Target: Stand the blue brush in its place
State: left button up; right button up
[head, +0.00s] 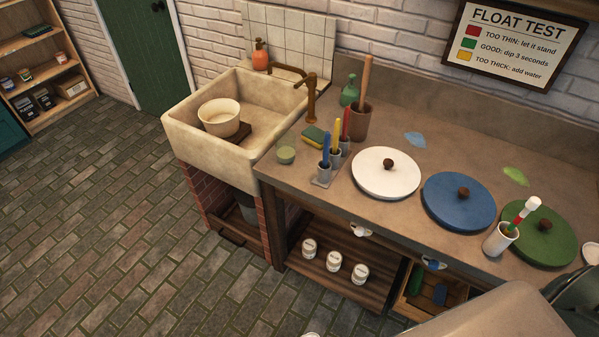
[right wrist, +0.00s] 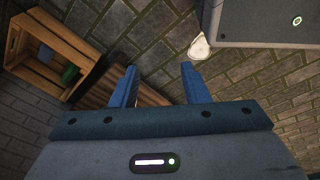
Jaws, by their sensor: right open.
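The blue brush (head: 326,149) stands upright, handle up, in the nearest cup of a small pale holder (head: 322,178) on the counter, near the sink. A yellow brush (head: 336,134) and a red brush (head: 346,122) stand in the cups behind it. My right gripper (right wrist: 158,82) shows in the right wrist view with its two blue fingers apart and nothing between them. It points toward the floor, away from the brushes. My left gripper is not in view.
White (head: 386,181), blue (head: 458,208) and green (head: 543,246) lids lie on the counter (head: 300,205). A stone sink (head: 185,143) adjoins the left end. A wooden crate (right wrist: 38,85) shows beside my right gripper.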

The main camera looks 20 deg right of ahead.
jog(key=s+f+b, duration=0.2)
jog(key=s+f, duration=0.7)
jog(key=shift+s+f+g, duration=0.15)
jog(key=shift+s+g, duration=0.15)
jog(key=shift+s, duration=0.05)
jog(key=shift+d, duration=0.1)
